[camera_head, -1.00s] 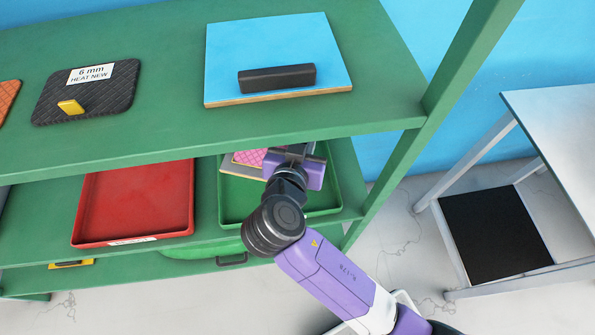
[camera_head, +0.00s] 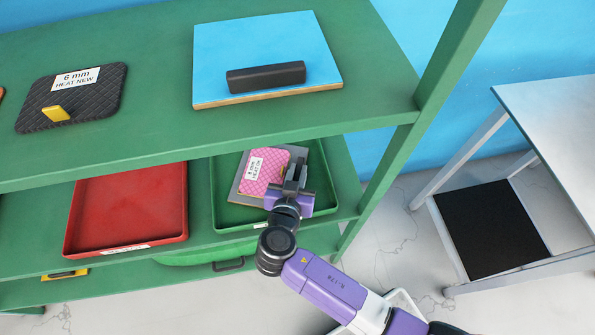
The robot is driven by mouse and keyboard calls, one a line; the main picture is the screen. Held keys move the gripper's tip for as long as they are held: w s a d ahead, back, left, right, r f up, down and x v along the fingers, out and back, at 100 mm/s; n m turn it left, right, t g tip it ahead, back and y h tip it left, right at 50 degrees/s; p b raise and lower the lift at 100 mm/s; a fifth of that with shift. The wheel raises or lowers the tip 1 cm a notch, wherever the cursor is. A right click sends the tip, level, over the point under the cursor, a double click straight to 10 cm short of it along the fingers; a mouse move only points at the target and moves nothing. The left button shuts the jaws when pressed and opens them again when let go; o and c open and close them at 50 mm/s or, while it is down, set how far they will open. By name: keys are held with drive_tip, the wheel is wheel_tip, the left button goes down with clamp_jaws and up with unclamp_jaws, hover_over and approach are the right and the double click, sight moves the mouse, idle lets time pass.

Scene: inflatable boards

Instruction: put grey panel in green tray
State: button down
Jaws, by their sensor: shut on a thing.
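The grey panel (camera_head: 238,191) is at the green tray (camera_head: 222,215) on the shelf's middle level. A pink quilted panel (camera_head: 262,165) with a white label covers most of the grey panel, whose edges show at its left and top. My gripper (camera_head: 292,178) is over the tray, at the right side of the two panels, and shut. It seems to hold the grey panel, but the grasp point is hidden by the gripper. I cannot tell whether the grey panel touches the tray floor.
The upper shelf board (camera_head: 150,140) overhangs the tray's back. A blue board (camera_head: 215,65) with a black handle and a black quilted panel (camera_head: 95,95) lie on it. An empty red tray (camera_head: 130,205) is to the left. A green post (camera_head: 400,150) stands to the right.

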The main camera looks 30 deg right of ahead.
drive_tip(key=c, duration=1.4)
unclamp_jaws()
drive_tip(key=shift+o, duration=0.2)
drive_tip(key=shift+r, duration=0.1)
drive_tip(key=v, duration=1.2)
drive_tip(key=shift+b, duration=0.3)
